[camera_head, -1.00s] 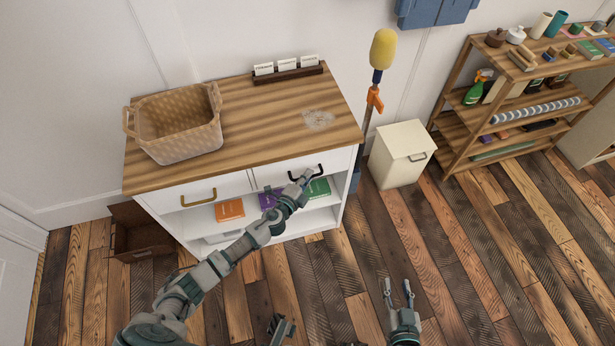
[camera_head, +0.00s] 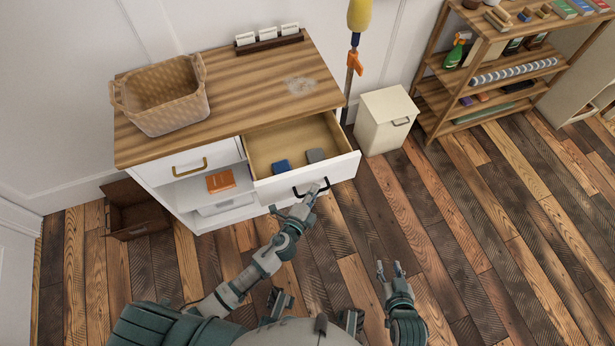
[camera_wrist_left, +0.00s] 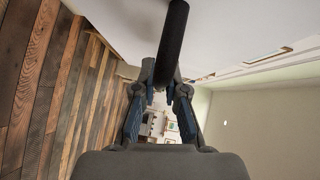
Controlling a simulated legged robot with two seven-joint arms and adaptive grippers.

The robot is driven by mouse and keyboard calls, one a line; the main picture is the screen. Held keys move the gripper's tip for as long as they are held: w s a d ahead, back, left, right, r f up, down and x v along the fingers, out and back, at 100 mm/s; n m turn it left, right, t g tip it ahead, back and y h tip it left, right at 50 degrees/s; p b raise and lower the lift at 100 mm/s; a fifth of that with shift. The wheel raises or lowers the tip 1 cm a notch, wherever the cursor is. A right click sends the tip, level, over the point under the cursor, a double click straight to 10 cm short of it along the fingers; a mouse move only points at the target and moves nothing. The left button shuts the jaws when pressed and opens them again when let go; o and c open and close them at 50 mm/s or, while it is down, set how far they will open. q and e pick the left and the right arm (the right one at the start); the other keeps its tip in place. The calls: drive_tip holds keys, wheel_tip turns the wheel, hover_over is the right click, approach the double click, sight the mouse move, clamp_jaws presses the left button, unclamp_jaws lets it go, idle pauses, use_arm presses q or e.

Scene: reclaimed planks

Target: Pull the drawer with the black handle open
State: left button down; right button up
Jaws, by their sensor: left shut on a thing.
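The drawer (camera_head: 262,150) with the black handle (camera_head: 299,192) is pulled well out of the right side of the white cabinet. A blue item (camera_head: 282,166) and a grey item (camera_head: 315,155) lie inside it. My left gripper (camera_head: 309,194) is at the front of this drawer, shut on the black handle. In the left wrist view the black handle (camera_wrist_left: 171,45) passes between the fingers of my left gripper (camera_wrist_left: 161,92). My right gripper (camera_head: 389,270) is open and empty, low over the floor to the right.
The cabinet's wooden top (camera_head: 235,95) holds a wicker basket (camera_head: 162,97) and a card holder (camera_head: 268,41). The left drawer with a brass handle (camera_head: 190,168) is closed. A cream bin (camera_head: 385,120) and a wooden shelf (camera_head: 490,75) stand to the right. The plank floor is clear in front.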

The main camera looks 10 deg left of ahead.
use_arm(q)
drive_tip(key=s+d, duration=0.1)
drive_tip(key=s, duration=0.1)
drive_tip(key=shift+s+d+f, duration=0.2)
drive_tip(key=shift+s+d, duration=0.15)
drive_tip(key=shift+d, duration=0.05)
use_arm(e)
drive_tip(key=shift+w+d, duration=0.15)
drive_tip(key=shift+r, duration=0.1)
use_arm(q)
drive_tip(key=c, duration=1.2)
unclamp_jaws()
drive_tip(key=shift+w, duration=0.1)
use_arm(e)
drive_tip(key=shift+w, duration=0.1)
use_arm(q)
drive_tip(key=v, duration=1.2)
